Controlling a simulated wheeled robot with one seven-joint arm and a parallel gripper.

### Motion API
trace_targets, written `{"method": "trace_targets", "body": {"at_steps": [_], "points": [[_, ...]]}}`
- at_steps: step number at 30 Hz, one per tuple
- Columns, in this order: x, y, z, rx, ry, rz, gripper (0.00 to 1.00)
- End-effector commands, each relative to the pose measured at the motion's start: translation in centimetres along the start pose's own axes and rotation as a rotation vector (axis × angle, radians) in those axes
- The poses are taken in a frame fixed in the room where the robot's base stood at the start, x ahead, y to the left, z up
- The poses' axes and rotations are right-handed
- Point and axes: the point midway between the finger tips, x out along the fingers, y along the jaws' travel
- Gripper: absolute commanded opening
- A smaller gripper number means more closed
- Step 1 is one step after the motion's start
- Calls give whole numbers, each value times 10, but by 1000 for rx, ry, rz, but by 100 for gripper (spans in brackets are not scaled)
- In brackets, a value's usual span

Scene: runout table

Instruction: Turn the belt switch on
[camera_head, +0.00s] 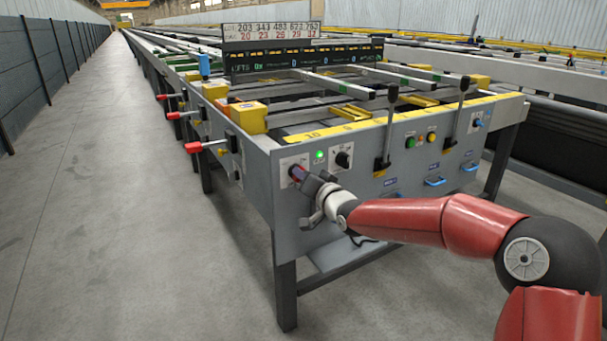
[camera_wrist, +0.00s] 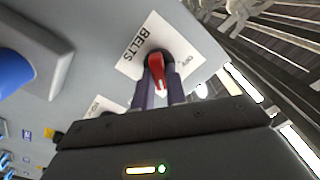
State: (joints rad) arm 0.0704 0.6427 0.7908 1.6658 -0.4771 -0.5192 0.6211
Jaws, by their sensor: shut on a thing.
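The belt switch (camera_wrist: 156,66) is a red knob on a dark round base, on a white plate marked BELTS, in the wrist view. A small word on the plate beside it is too blurred to read. My gripper (camera_wrist: 160,84) has its two dark fingers on either side of the red knob, shut on it. In the head view my gripper (camera_head: 301,177) reaches the left end of the grey front panel (camera_head: 283,208) and mostly covers the switch. The knob's setting cannot be told for sure.
A lit green lamp (camera_head: 319,155) and a black rotary knob (camera_head: 344,155) sit close by on the panel. Two black levers (camera_head: 388,130) (camera_head: 459,115) stand farther right. Red-handled levers (camera_head: 205,146) stick out on the left side. The floor at left is clear.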

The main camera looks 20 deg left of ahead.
Motion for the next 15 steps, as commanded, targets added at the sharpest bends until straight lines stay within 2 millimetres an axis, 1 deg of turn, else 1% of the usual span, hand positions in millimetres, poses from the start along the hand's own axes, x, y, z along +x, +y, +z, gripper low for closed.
{"method": "trace_targets", "body": {"at_steps": [6,15], "points": [[0,2,0,99,-1,2,0],[0,1,0,149,-1,1,0]]}}
